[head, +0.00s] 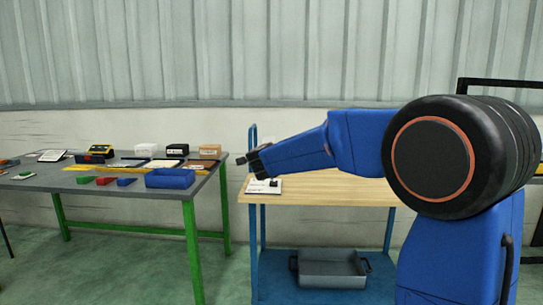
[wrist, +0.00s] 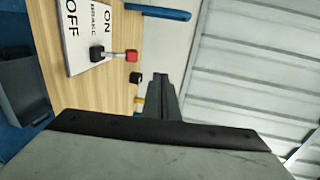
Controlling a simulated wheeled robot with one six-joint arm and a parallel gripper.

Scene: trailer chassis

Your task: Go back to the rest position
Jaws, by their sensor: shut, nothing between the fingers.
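My blue arm reaches left across the head view, with my dark gripper (head: 250,160) at its end, shut and empty. In the head view it appears in front of the left end of the wooden-topped blue cart (head: 335,192). In the wrist view my gripper (wrist: 163,85) points up the picture, apart from the white brake panel (wrist: 85,30). The panel reads ON, BRAKE and OFF and has a lever with a red knob (wrist: 132,56). The panel also shows in the head view (head: 262,187), just below my gripper.
A grey bin (head: 332,282) stands on the cart's lower shelf. At left, a green-legged table (head: 130,187) holds a blue tray (head: 170,179), boxes and small coloured parts. Floor shows between table and cart. A corrugated wall (head: 200,50) is behind.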

